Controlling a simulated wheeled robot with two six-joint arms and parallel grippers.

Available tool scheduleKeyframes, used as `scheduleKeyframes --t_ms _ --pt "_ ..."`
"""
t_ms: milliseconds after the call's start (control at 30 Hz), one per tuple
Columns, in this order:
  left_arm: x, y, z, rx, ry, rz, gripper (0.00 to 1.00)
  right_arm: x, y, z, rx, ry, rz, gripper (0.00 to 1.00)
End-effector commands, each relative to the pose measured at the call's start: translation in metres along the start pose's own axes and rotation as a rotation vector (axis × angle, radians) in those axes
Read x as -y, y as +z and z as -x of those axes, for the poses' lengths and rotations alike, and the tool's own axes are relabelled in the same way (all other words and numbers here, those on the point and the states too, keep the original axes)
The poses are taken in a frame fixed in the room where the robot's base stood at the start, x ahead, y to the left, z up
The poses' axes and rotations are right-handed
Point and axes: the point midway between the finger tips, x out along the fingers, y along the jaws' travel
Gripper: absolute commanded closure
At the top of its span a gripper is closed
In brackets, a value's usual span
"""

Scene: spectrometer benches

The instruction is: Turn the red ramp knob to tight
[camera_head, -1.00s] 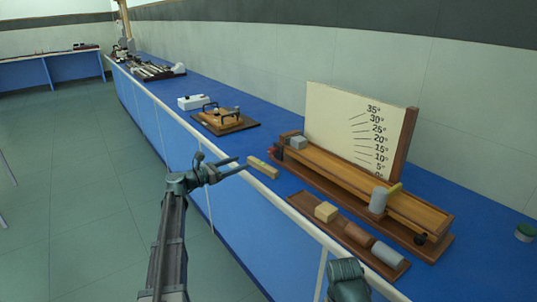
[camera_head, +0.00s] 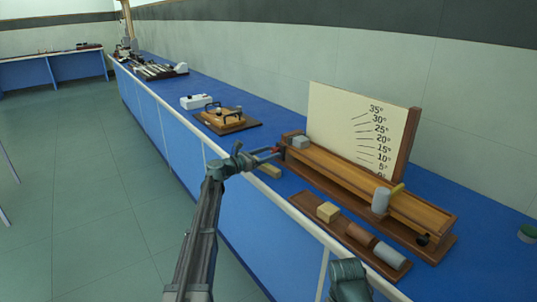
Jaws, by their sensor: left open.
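The wooden ramp (camera_head: 350,178) stands on the blue bench, with an angle board (camera_head: 352,125) behind it marked in degrees. The red ramp knob (camera_head: 276,150) is a small red spot at the ramp's left end, partly hidden by my gripper. My left gripper (camera_head: 272,155) is open, its fingers pointing right at the knob. I cannot tell whether the fingers touch it or lie around it. A dark knob (camera_head: 422,239) sits at the ramp's right end. My right gripper is not in view; only a part of that arm shows at the bottom.
A grey block (camera_head: 300,142) and a grey cylinder (camera_head: 380,200) are on the ramp. A wooden tray (camera_head: 336,228) in front holds a yellow block, a brown cylinder and a grey cylinder. A small wooden piece (camera_head: 269,171) lies below my left gripper. A clamped board (camera_head: 226,119) stands further left.

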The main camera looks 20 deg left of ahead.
Motion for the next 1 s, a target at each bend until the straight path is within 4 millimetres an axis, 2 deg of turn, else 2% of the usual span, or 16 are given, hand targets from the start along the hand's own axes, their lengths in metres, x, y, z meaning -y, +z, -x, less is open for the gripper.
scheduleKeyframes --t_ms 200,600,1000 --pt "0.0001 0.0000 -0.0001 0.000 0.000 0.000 0.28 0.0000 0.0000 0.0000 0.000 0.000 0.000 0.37" --pt "0.0001 0.0000 0.0002 0.000 0.000 0.000 1.00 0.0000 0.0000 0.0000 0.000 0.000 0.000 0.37" --pt "-0.0001 -0.0001 0.0001 -0.001 -0.001 -0.057 1.00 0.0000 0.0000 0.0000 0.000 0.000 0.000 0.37"
